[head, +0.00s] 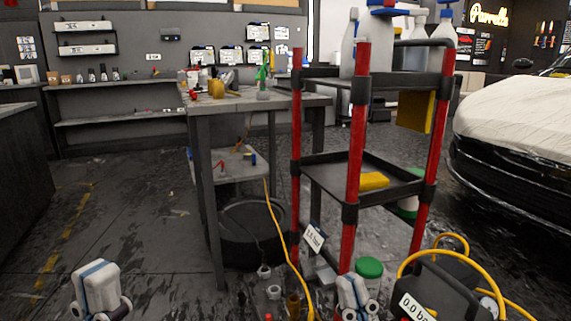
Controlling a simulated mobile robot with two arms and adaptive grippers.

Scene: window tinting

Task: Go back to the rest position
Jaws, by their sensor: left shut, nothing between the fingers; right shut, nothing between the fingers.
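My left gripper (100,292) shows at the bottom left of the head view, over bare dark floor. My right gripper (356,298) shows at the bottom, right of centre, in front of the foot of the red-posted cart (349,195). Both have white bodies with a blue band. Both are shut and empty, and their lower parts are cut off by the picture edge. Nothing is seen held by either one.
A grey workbench (205,106) with small tools stands behind the cart. A yellow hose (272,215) hangs to the floor. A dark machine with a gauge label (418,308) and a green-lidded container (369,267) are close to my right gripper. A covered car (520,115) is at right.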

